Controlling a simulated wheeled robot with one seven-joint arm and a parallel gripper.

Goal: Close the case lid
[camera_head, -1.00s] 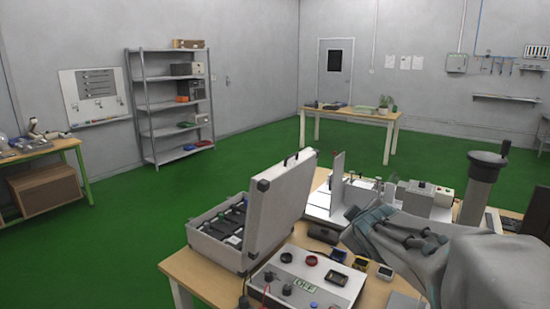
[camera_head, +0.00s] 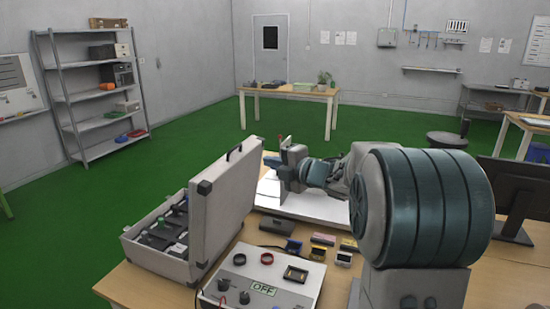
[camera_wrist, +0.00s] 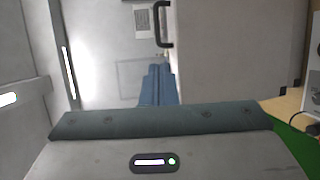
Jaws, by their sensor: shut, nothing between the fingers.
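The silver case (camera_head: 150,243) stands at the left of the near table, with dark foam and several tools inside. Its lid (camera_head: 228,205) stands open, nearly upright, on the right side of the case. A black handle (camera_head: 234,152) is on the lid's edge. My gripper shows in the wrist view (camera_wrist: 157,72) as blue fingers held together and empty. The handle (camera_wrist: 164,24) lies just above the fingertips in that view, beside a broad grey panel (camera_wrist: 230,65) that looks like the lid. In the head view my arm reaches behind and right of the lid, apart from it.
A control box (camera_head: 262,278) marked OFF stands in front of the lid. A white board (camera_head: 310,205) is under my arm. A monitor (camera_head: 515,200) stands at the right. Green floor is free beyond the table.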

